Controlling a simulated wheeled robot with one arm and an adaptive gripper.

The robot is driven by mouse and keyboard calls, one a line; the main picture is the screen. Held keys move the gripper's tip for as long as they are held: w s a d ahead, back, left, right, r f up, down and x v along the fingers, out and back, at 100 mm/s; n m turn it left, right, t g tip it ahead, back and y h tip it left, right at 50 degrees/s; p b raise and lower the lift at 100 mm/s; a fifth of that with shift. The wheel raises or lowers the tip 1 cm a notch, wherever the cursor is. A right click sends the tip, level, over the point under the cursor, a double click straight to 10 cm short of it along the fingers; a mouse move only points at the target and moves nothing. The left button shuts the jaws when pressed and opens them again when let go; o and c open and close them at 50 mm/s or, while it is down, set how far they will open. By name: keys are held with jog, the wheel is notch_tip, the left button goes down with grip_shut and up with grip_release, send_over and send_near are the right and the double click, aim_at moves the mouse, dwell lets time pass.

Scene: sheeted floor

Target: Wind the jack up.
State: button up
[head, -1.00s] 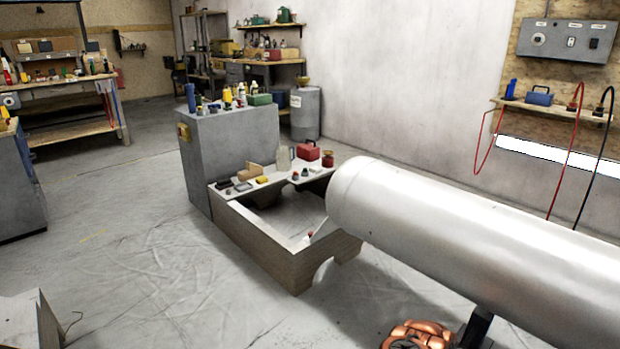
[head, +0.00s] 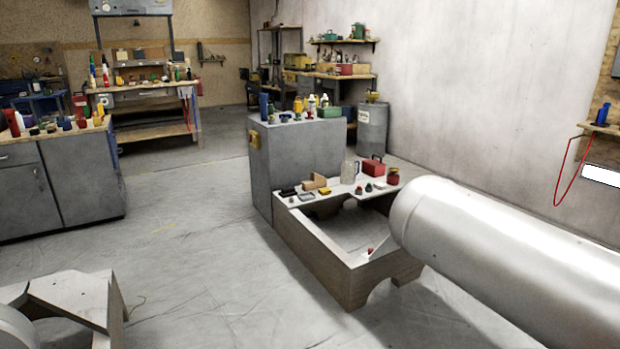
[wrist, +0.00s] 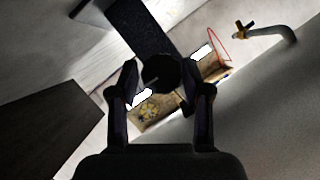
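I cannot pick out the jack in either current view. In the wrist view my gripper (wrist: 158,78) is open, its two dark fingers apart. A dark round shape (wrist: 160,74) with a broad dark bar (wrist: 140,25) shows between and beyond the fingertips; I cannot tell what it is or whether it touches them. My gripper does not show in the head view.
A large silver cylinder (head: 500,262) lies at the right, by a low open-framed stand (head: 330,255). A grey cabinet (head: 290,165) adjoins the stand. Another stand (head: 75,300) is at the lower left. The sheeted floor (head: 190,240) between is clear.

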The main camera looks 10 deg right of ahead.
jog(key=shift+o, duration=1.1)
jog(key=shift+w+a, duration=0.1)
